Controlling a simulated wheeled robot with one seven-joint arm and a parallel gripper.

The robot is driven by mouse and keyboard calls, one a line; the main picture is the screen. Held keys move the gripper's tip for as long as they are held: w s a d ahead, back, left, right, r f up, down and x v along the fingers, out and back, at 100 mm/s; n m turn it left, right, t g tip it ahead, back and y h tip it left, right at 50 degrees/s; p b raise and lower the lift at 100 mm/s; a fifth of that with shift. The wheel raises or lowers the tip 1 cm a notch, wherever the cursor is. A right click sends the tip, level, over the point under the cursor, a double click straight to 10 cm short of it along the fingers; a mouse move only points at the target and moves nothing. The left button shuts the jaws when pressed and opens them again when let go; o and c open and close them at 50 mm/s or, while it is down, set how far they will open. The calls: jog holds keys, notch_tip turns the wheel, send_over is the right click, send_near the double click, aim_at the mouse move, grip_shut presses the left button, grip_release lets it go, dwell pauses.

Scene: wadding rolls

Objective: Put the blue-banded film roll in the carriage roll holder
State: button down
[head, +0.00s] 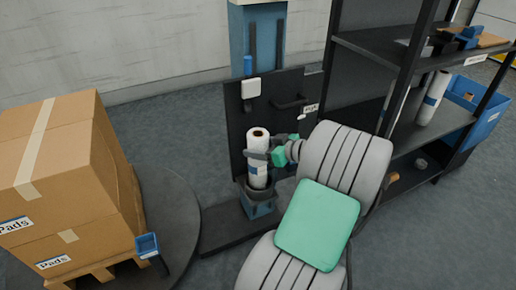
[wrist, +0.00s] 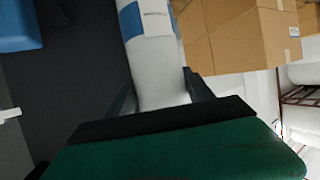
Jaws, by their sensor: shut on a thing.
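The white film roll (head: 258,142) stands upright with its brown core showing at the top. Its blue band (head: 257,171) is low on the roll in the head view. My gripper (head: 262,156) is shut on this roll from the right, above the band. In the wrist view the roll (wrist: 158,75) runs between the two fingers of my gripper (wrist: 161,93). The carriage roll holder (head: 260,207) is a blue-grey cup with a dark rim, directly below the roll. The roll's lower end meets the rim in the picture; I cannot tell whether it is seated inside.
The dark carriage plate (head: 236,125) stands behind the roll. A shelf rack (head: 395,45) at right holds another white roll (head: 432,98). A blue bin (head: 485,110) is at far right.

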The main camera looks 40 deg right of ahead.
jog(key=shift+c, duration=1.9)
grip_release()
jog(key=shift+r, duration=0.1)
jog(key=shift+s+d+r+p, duration=0.1)
jog(key=shift+s+r+p, duration=0.05)
jog(key=shift+s+p, duration=0.15)
jog(key=p+v, duration=0.2)
jog(key=v, duration=0.9)
jog(key=shift+s, duration=0.2)
jog(key=shift+r, duration=0.1)
